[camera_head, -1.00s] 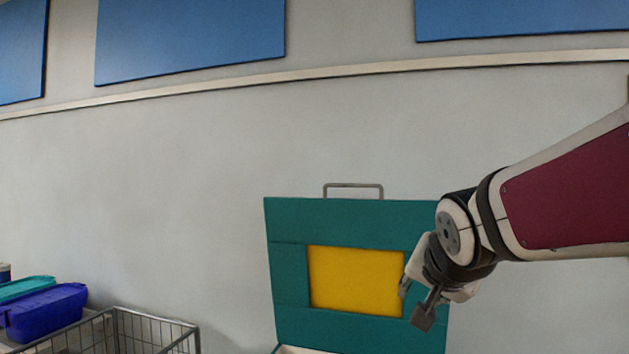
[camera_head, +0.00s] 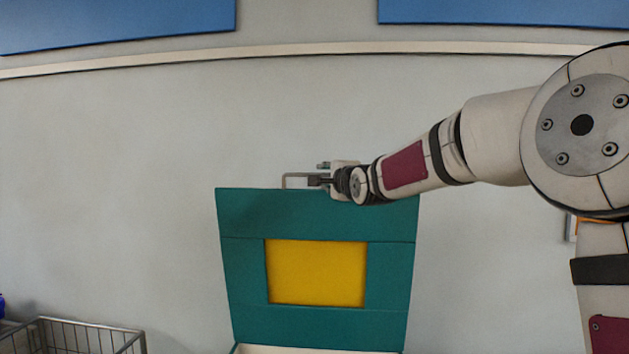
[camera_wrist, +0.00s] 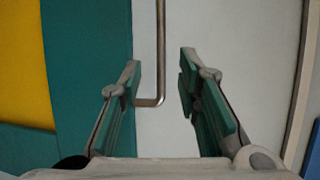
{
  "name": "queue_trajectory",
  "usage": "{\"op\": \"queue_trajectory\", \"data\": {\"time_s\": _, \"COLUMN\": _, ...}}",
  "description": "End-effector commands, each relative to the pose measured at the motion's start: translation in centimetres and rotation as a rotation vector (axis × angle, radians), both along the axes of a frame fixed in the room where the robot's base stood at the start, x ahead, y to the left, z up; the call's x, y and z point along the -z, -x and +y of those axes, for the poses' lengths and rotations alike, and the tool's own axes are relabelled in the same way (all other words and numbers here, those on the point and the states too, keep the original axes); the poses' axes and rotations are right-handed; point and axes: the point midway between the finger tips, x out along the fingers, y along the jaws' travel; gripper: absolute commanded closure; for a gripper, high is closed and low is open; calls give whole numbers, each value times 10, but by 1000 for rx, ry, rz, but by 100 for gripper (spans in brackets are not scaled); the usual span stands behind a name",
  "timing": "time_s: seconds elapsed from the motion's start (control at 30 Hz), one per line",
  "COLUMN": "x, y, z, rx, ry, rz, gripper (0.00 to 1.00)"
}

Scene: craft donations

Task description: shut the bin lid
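The bin lid (camera_head: 390,215) is green with a yellow panel (camera_head: 316,272) and stands raised, close to upright, against the pale wall. A grey metal handle (camera_head: 286,181) sticks up from its top edge. My gripper (camera_head: 320,174) is at the right part of this handle. In the wrist view, my gripper (camera_wrist: 160,78) is open, with a finger on each side of the handle bar (camera_wrist: 160,45). The lid (camera_wrist: 85,70) lies left of the fingers there. Only a pale strip of the bin (camera_head: 300,350) shows below the lid; the rest is out of frame.
A wire basket (camera_head: 85,335) stands at the lower left, apart from the lid. Blue panels (camera_head: 500,10) hang high on the wall. The wall left of the lid is clear.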

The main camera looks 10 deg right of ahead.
Motion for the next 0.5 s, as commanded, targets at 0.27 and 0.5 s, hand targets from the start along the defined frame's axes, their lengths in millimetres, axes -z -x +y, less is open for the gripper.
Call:
{"op": "queue_trajectory", "data": {"time_s": 0.27, "x": 2, "y": -54, "z": 6, "rx": -3, "ry": -1, "rz": 0, "gripper": 69}}
{"op": "queue_trajectory", "data": {"time_s": 0.5, "x": 2, "y": -80, "z": 7, "rx": -1, "ry": 0, "rz": 0, "gripper": 69}}
